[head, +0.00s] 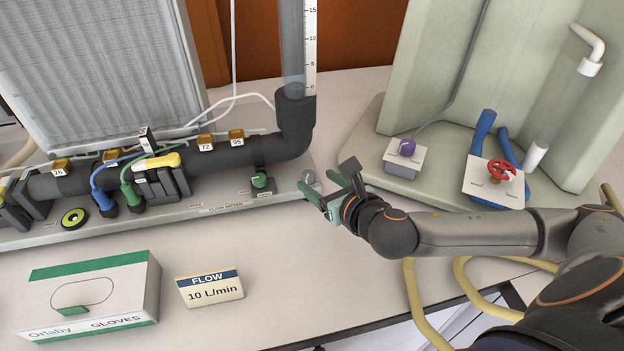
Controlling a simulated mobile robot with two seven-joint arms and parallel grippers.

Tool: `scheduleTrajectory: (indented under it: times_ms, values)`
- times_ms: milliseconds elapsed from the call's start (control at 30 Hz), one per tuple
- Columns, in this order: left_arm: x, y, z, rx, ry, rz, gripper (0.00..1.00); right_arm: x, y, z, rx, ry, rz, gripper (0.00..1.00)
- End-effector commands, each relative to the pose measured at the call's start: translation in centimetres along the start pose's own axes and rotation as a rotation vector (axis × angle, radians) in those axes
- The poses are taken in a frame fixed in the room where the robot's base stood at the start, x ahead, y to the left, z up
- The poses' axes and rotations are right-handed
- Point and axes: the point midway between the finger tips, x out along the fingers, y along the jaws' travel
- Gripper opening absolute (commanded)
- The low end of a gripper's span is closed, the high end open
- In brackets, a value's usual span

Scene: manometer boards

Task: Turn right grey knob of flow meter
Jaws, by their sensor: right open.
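The flow meter (222,209) is a grey base with a dark pipe along it, at the left and middle of the head view. A small round grey knob (308,177) sits at the right end of its base. My right gripper (318,181) reaches in from the right with its green fingers apart. Its fingertips are right by the grey knob, one partly in front of it; I cannot tell whether they touch it. A green knob (260,180) is on the base to the left of the grey one. My left gripper is not in view.
A flow card reading 10 L/min (210,289) and a gloves box (90,297) stand in front. Yellow hoses (412,290) hang at the table's front edge.

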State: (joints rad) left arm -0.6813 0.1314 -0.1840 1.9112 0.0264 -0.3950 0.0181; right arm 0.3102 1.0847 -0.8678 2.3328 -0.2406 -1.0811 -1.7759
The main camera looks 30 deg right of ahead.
Motion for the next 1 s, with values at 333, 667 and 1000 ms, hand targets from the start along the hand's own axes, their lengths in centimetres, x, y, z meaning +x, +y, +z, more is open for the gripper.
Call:
scheduleTrajectory:
  times_ms: [333, 667, 1000]
  values:
    - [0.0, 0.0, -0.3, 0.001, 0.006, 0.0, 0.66, 3.5, 0.0, 0.0, 0.001, 0.0, 0.0, 0.66]
    - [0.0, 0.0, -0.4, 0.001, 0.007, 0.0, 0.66, 3.7, 0.0, 0.0, 0.0, 0.0, 0.001, 0.65]
    - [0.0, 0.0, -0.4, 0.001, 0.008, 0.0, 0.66, 3.7, 0.0, 0.0, 0.0, 0.001, 0.0, 0.27]
